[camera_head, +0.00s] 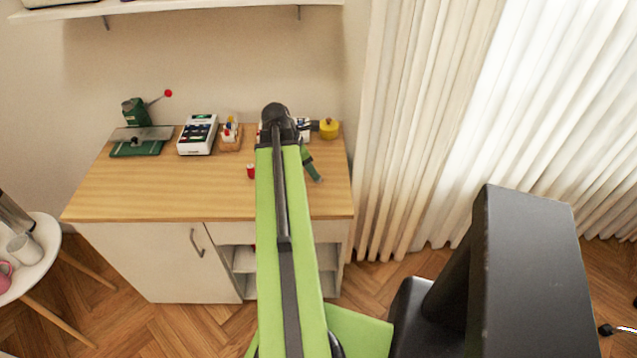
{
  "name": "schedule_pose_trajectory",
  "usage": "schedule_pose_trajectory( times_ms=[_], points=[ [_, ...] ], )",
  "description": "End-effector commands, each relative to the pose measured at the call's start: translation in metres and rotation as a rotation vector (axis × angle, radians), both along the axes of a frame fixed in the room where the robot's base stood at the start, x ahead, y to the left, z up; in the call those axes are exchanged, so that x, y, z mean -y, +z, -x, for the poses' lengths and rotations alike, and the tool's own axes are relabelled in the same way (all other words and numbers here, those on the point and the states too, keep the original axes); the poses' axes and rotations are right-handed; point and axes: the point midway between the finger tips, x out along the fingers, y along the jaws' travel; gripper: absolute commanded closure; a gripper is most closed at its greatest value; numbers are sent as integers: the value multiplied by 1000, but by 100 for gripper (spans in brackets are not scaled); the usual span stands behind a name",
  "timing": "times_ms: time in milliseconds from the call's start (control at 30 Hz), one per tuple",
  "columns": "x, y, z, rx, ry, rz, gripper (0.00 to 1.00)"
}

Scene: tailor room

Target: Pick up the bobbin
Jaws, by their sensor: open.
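A small red spool-like piece (250,171) stands on the wooden tabletop, just left of my green arm; it may be the bobbin, but it is too small to be sure. My arm stretches from the bottom of the view over the right part of the table and covers part of the tabletop. My gripper cannot be made out; the arm hides that area. A green piece with a teal tip (312,168) lies just right of the arm; what it is cannot be told.
A green tool with a red knob (135,115), a white card-reader-like device (198,134), a small holder (231,142) and a yellow round item (329,129) stand along the back of the table (160,195). The tabletop's front left is clear. Curtains (410,130) hang at the right.

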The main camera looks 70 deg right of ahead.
Motion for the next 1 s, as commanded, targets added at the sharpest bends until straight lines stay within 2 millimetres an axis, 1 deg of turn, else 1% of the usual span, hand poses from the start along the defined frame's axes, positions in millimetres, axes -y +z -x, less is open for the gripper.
schedule_pose_trajectory(
  times_ms=[33,100,200,433,467,800,1000],
  points=[
    [2,-16,2,0,-1,0,54],
    [5,-28,6,0,-1,0,54],
    [9,-41,10,0,-1,0,54],
    [10,-38,12,0,-1,0,54],
    [10,-38,12,0,-1,0,55],
    [10,-38,12,0,-1,0,100],
    [10,-38,12,0,-2,0,100]
  ],
)
